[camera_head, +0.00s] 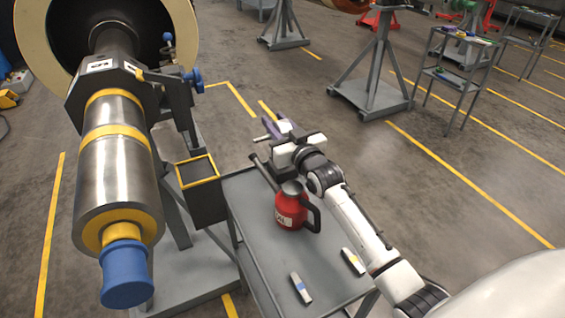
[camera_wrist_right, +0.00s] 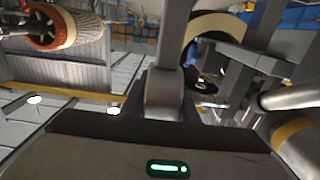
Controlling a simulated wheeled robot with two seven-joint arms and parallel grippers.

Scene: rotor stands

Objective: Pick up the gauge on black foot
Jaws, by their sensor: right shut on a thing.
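My right gripper (camera_head: 273,136) is beyond the far end of the grey cart, with the white arm reaching over the cart from the lower right. In the right wrist view a grey upright part (camera_wrist_right: 166,85) stands in the middle, and the dark wrist body fills the bottom. My left gripper is not in view.
A red jug (camera_head: 289,210) stands on the grey cart (camera_head: 262,248), close to my forearm. Two small pale items lie near its front. A yellow-rimmed dark bin (camera_head: 205,200) adjoins the cart. The large steel rotor (camera_head: 118,180) is at left.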

